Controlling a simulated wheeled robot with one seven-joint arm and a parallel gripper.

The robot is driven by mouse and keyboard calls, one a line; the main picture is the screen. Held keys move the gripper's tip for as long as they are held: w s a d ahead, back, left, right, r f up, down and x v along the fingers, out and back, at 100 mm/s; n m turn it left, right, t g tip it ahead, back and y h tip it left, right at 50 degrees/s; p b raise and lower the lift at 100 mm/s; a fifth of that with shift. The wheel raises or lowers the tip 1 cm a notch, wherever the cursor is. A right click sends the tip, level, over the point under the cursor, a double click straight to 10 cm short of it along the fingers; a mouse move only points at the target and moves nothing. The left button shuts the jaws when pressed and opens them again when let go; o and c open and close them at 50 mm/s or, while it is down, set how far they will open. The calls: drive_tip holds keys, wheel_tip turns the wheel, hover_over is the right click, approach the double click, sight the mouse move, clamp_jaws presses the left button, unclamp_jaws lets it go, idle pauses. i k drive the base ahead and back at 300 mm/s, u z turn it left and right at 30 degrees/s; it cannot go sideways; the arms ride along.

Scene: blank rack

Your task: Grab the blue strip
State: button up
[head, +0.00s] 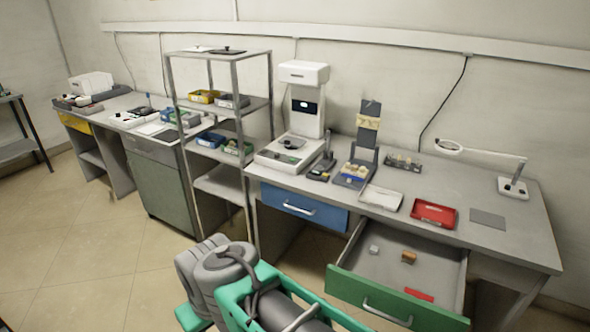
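The clearest small blue piece is a narrow blue item (354,177) at the foot of a dark upright stand (367,130) on the right bench. It may be the blue strip, but it is too small to be sure. A red strip (418,294) lies in the open green-fronted drawer (398,303), with a small grey block (374,249) and a brown block (408,257). My grey and teal arm shows at the bottom centre, in front of the bench and left of the drawer. My gripper's fingers are not visible.
The open drawer juts out from the right bench (520,245). A red tray (434,214), a white tray (381,198), a white instrument (303,110) and a magnifier lamp (512,187) stand on it. A metal shelf rack (240,105) holds coloured bins. Floor at left is clear.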

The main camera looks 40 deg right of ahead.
sight(351, 177)
drive_tip(key=u, duration=0.2)
drive_tip(key=i, duration=1.45)
drive_tip(key=z, duration=0.5)
drive_tip(key=i, duration=0.8)
drive_tip(key=z, duration=1.4)
drive_tip(key=i, duration=0.75)
drive_tip(key=z, duration=0.8)
